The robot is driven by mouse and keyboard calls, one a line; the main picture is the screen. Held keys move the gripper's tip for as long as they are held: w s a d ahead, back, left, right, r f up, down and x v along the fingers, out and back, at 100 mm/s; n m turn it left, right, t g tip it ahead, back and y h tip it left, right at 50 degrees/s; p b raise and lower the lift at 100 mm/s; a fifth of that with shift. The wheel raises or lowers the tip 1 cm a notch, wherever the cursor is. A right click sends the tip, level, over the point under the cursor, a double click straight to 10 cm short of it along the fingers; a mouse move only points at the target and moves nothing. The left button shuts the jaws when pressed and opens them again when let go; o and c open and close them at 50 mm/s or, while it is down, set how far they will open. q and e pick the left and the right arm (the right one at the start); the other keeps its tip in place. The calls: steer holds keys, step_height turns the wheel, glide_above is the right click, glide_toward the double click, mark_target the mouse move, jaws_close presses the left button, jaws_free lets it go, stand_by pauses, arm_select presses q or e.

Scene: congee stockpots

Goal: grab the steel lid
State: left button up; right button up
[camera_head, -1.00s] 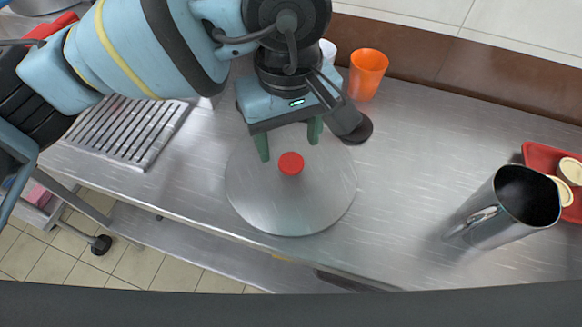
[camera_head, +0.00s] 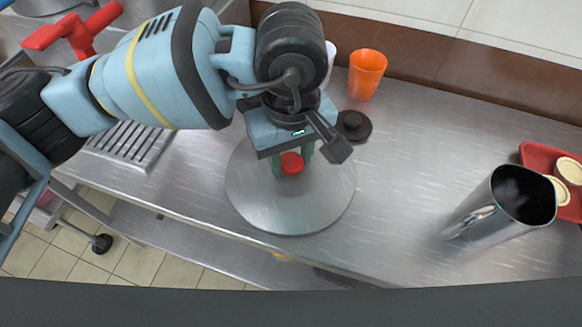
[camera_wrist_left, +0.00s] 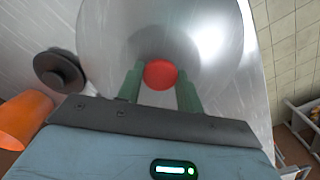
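The steel lid (camera_head: 290,205) is a round flat disc with a red knob (camera_head: 292,163), lying on the steel counter. My left gripper (camera_head: 292,161) is over the far half of the lid, its green fingers on either side of the knob. In the left wrist view the gripper (camera_wrist_left: 160,80) has a fingertip at each side of the red knob (camera_wrist_left: 160,74), seemingly touching it, with the lid (camera_wrist_left: 210,40) spread beneath. The fingers look closed on the knob. My right gripper is not in view.
A small black lid (camera_head: 355,126) lies close to the right of my gripper. An orange cup (camera_head: 367,75) stands behind it. A steel pitcher (camera_head: 510,200) and red tray (camera_head: 534,153) are at right. A drain grate (camera_head: 125,146) is at left. Counter between lid and pitcher is clear.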

mark_target(291, 161)
arm_select(q)
steer(key=c, duration=0.4)
steer(key=shift+r, duration=0.1)
steer(key=shift+r, duration=0.55)
step_height(291, 161, up, 2)
steer(key=shift+r, duration=0.2)
steer(key=shift+s+a+r+b, duration=0.2)
steer(key=shift+s+a+b, duration=0.15)
steer(key=shift+s+a, duration=1.5)
steer(key=shift+s+a+r+b, duration=0.3)
steer(key=shift+s+a, duration=0.85)
steer(key=shift+a, duration=1.4)
steer(key=shift+s+a+r+b, duration=0.15)
steer(key=shift+s+a+b, duration=0.25)
steer(key=shift+s+a, duration=1.45)
steer(key=shift+w+a, duration=0.35)
